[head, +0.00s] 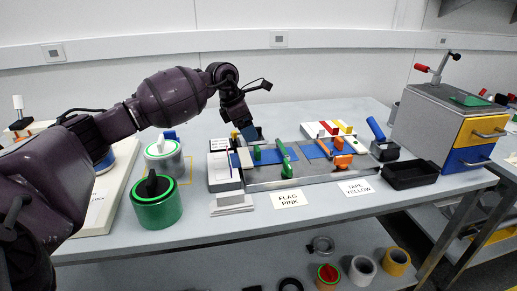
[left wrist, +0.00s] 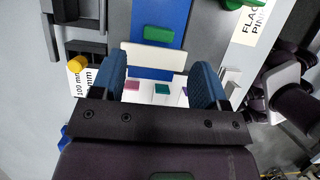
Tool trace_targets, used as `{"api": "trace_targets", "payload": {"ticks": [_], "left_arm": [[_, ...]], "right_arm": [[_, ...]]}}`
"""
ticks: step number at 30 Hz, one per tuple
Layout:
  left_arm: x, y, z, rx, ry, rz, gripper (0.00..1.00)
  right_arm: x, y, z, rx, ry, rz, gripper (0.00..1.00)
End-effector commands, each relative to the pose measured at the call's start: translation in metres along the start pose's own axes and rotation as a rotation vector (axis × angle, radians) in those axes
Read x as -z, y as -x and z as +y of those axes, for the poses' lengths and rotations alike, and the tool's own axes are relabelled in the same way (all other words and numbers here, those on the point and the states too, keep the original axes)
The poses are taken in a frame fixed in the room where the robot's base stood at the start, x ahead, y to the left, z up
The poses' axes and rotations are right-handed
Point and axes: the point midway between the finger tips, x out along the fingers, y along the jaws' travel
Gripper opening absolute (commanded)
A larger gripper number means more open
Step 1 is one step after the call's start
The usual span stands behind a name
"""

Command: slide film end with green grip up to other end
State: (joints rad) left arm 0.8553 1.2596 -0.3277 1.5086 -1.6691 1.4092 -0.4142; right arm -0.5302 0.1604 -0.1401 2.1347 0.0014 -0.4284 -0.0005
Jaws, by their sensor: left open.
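A blue film (head: 312,150) lies along a grey metal plate (head: 268,177) on the table. A small green grip (head: 257,153) stands towards its left part. In the left wrist view the green grip (left wrist: 157,34) sits on the blue film (left wrist: 158,12), just beyond a cream bar (left wrist: 152,58). An orange grip (head: 338,142) stands further right in the head view. My left gripper (head: 250,133) is above the left end of the plate. In its wrist view the fingers (left wrist: 160,88) are open, with nothing held between them. My right gripper is not in view.
A green lever (head: 285,165) and an orange lever (head: 323,146) cross the plate. A white box (head: 222,172) stands at its left end, a black tray (head: 410,174) at its right. Round green-rimmed containers (head: 157,212) stand left. "FLAG PINK" (head: 290,199) and "TAPE YELLOW" labels lie in front.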

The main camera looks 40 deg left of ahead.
Motion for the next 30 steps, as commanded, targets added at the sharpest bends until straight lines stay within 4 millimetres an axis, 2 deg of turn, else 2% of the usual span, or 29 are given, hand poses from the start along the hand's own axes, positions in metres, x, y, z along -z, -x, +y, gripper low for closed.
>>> {"api": "trace_targets", "payload": {"ticks": [1, 3, 12, 18, 27, 30], "left_arm": [[0.002, -0.014, -0.001, 0.007, 0.002, 0.004, 0.68], [0.002, -0.027, -0.001, 0.007, 0.002, 0.005, 0.68], [0.001, -0.069, 0.000, 0.004, 0.002, 0.003, 0.68], [0.001, -0.078, 0.000, 0.002, 0.001, 0.001, 0.68], [0.000, -0.079, 0.000, 0.001, 0.001, 0.000, 0.68], [0.000, -0.079, 0.000, 0.001, 0.001, 0.001, 0.53]], "right_arm": [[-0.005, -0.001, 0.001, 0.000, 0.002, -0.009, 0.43], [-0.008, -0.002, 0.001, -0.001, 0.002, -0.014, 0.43], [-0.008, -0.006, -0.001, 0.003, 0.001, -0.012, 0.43], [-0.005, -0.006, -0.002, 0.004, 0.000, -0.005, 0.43], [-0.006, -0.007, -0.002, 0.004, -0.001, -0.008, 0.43], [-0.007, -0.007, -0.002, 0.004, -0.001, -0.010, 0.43]]}}
